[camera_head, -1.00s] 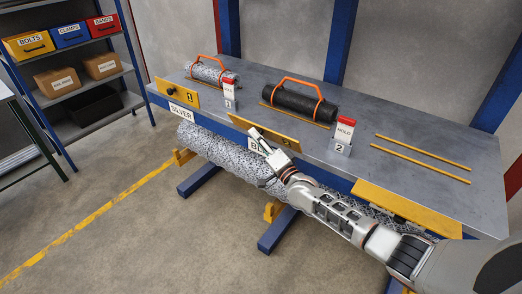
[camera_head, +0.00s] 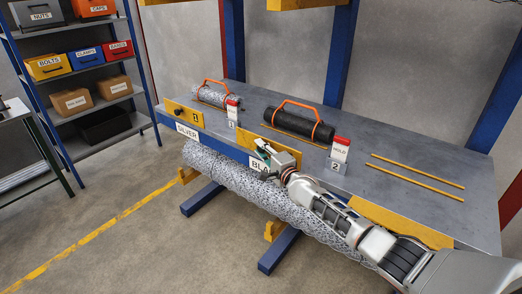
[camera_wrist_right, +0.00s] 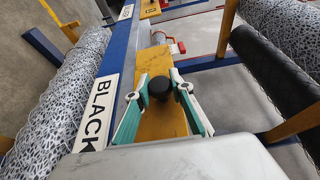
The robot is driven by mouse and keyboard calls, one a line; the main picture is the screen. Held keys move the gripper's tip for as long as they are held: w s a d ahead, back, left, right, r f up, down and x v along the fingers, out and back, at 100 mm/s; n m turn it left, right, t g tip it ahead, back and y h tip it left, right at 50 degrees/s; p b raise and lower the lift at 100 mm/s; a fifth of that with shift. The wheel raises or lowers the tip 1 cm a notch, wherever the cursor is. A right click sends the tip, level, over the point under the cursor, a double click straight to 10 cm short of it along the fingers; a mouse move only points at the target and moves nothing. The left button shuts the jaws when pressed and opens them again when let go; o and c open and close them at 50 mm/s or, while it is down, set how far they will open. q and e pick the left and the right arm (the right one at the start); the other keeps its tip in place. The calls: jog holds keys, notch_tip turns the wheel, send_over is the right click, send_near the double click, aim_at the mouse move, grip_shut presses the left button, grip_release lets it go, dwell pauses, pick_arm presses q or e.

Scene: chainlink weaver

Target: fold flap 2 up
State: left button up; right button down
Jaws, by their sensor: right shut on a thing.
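Flap 2 is a yellow plate (camera_head: 289,150) at the front edge of the bench, behind the BLACK sign. In the right wrist view the flap (camera_wrist_right: 159,60) carries a round black knob (camera_wrist_right: 160,87). My right gripper (camera_head: 262,149) is at the flap. In the right wrist view its green-lined fingers (camera_wrist_right: 160,95) are on both sides of the knob and shut on it. The gripper hides much of the flap in the head view, and I cannot tell its exact tilt. My left gripper is not in view.
Flap 1 (camera_head: 184,113) stands upright at the left. A yellow flap (camera_head: 400,222) is at the right front edge. A black roll (camera_head: 297,124) with an orange handle and a red-topped HOLD 2 stand (camera_head: 338,155) are behind. A silver mesh roll (camera_head: 235,182) lies below the edge.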

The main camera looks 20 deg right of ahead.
jog(key=shift+d+r, duration=0.1)
jog(key=shift+r, duration=0.05)
jog(key=c, duration=1.8)
grip_release()
jog(key=shift+w, duration=0.1)
jog(key=shift+o, duration=0.2)
jog(key=shift+s+f, duration=0.2)
jog(key=shift+s, duration=0.35)
jog(key=v, duration=1.1)
jog(key=shift+r, duration=0.25)
jog(key=shift+d, duration=0.1)
